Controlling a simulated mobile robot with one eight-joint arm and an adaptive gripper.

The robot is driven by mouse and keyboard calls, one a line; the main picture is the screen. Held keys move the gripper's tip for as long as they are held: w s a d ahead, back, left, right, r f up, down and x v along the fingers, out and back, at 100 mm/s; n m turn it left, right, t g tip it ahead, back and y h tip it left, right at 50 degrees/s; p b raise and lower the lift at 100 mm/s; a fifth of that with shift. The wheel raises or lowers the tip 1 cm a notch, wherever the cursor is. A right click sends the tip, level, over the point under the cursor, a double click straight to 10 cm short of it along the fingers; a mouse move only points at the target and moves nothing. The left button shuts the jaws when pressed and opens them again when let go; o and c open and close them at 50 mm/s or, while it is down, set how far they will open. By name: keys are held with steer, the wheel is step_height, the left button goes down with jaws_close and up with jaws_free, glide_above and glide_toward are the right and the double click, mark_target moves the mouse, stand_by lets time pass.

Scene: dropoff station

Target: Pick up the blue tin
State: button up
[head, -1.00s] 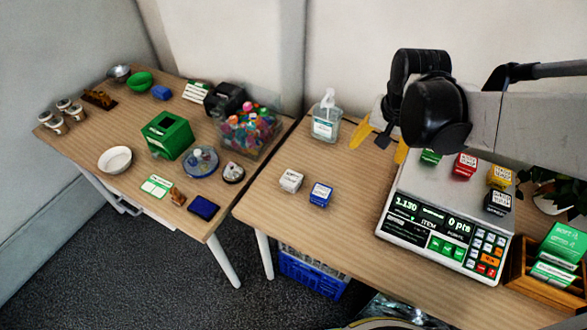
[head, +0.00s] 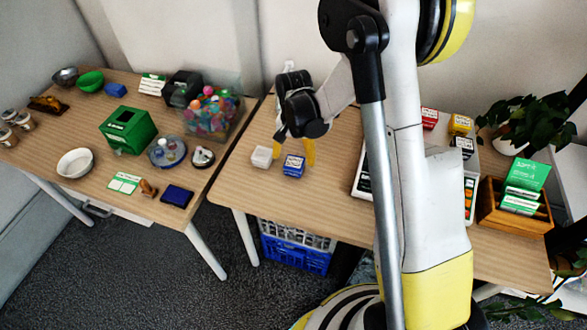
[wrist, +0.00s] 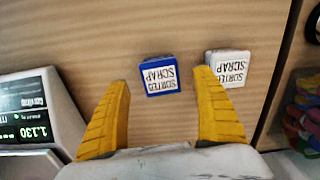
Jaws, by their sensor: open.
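The blue tin (head: 293,166) is a small box with a white label on its top, standing on the right-hand wooden table. In the wrist view the blue tin (wrist: 160,76) lies ahead of the fingertips, between the lines of the two yellow fingers, its label reading "SORTED SCRAP" upside down. My gripper (head: 294,152) is open and empty. In the wrist view my gripper (wrist: 168,80) has its fingers spread wide, and the right finger's tip is close to the white tin (wrist: 229,67). In the head view the fingers are just beside and behind the blue tin.
The white tin (head: 261,157) stands close to the left of the blue tin. A scale (wrist: 37,112) is on the other side. A clear bin of colourful items (head: 213,114) stands on the left table. Bare wood lies in front of the blue tin.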

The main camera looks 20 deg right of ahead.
mark_target(294, 162)
steer(key=f+b, duration=0.1)
steer(key=f, duration=0.1)
steer(key=f+b, duration=0.1)
steer(key=f, duration=0.2)
steer(key=shift+w+d+b, duration=0.15)
steer(key=shift+w+b, duration=0.05)
steer(key=shift+b, duration=0.2)
steer(key=shift+r, duration=0.1)
steer(key=c, duration=1.4)
